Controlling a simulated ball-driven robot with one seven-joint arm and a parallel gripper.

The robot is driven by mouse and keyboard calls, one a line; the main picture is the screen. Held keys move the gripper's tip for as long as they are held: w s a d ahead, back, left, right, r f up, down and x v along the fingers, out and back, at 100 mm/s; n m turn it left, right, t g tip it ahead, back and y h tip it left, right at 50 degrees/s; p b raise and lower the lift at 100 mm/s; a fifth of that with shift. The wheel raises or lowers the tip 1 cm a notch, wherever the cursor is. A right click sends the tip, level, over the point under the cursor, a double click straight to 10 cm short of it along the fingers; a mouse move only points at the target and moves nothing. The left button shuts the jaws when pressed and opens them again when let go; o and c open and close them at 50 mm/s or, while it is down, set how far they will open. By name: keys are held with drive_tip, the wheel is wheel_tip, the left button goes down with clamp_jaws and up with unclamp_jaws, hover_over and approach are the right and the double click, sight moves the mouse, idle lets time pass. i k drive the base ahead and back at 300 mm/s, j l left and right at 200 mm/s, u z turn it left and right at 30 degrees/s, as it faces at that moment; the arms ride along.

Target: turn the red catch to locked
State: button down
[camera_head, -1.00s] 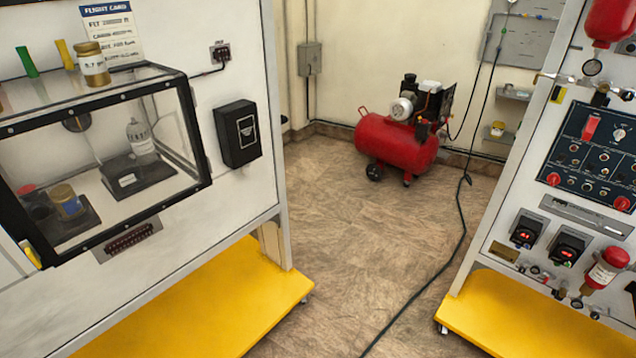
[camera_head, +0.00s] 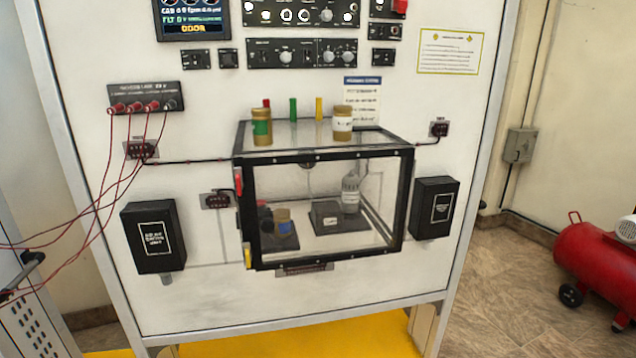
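A clear case with a black frame (camera_head: 330,157) is mounted low on the white panel. A narrow red piece (camera_head: 239,186) sits on the left edge of the case's front frame and looks like the red catch. It is small, and I cannot tell its setting. A yellow piece (camera_head: 247,256) sits lower on the same edge. The case front looks shut. Inside are dark blocks, a grey bottle (camera_head: 350,192) and a small jar (camera_head: 283,216). My gripper is not in view.
Two jars (camera_head: 261,126) (camera_head: 342,123) and coloured pegs stand on or behind the case top. Black boxes (camera_head: 153,236) (camera_head: 436,208) flank the case. Red wires (camera_head: 103,215) hang at the left. A yellow base (camera_head: 300,338) lies below. A red compressor (camera_head: 590,255) stands on the floor at right.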

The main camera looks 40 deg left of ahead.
sight(237, 170)
drive_tip(key=u, duration=1.3)
